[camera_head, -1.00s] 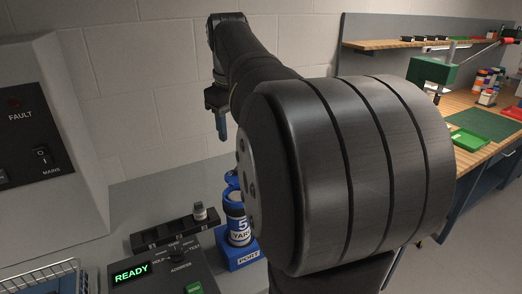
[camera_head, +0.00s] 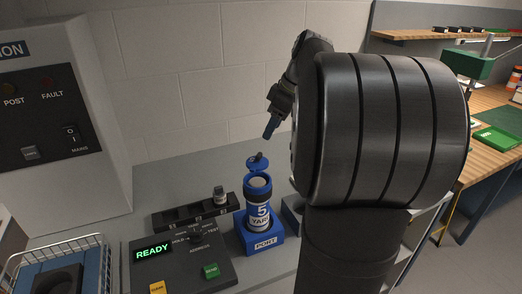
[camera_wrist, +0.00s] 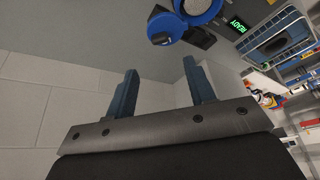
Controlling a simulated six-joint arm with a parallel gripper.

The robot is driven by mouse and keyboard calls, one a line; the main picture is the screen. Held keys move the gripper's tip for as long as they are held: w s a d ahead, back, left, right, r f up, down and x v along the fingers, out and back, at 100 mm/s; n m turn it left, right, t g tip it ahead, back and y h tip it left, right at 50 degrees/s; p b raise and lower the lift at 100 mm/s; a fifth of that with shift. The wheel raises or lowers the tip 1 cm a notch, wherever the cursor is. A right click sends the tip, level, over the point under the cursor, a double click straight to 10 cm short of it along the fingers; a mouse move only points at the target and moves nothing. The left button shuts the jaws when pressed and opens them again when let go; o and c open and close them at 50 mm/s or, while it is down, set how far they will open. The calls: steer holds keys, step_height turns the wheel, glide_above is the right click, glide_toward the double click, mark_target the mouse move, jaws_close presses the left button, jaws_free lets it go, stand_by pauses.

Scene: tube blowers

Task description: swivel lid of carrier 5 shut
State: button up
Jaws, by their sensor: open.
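Carrier 5 (camera_head: 258,212) stands upright in the blue port block (camera_head: 264,243), its label reading 5 and YARD. Its round blue lid (camera_head: 257,164) is swung out to the far side, so the grey-white mouth shows. A small dark knob sits on the lid. In the wrist view the lid (camera_wrist: 165,27) lies beside the carrier's blue rim (camera_wrist: 203,13) at the top. My gripper (camera_head: 270,128) is in the air above and behind the lid, tilted, apart from it. In the wrist view my gripper's fingers (camera_wrist: 160,90) are spread with nothing between them.
A dark rack (camera_head: 180,219) with a small vial (camera_head: 219,196) stands left of the carrier. The console (camera_head: 180,265) shows READY. A wire basket (camera_head: 60,245) is at lower left. A block wall rises behind; my arm fills the right.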

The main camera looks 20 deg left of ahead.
mark_target(259, 154)
steer(key=x, duration=0.9)
steer(key=shift+a+f, duration=0.1)
steer(key=shift+f, duration=0.2)
steer(key=shift+c, duration=0.4)
steer(key=c, duration=0.9)
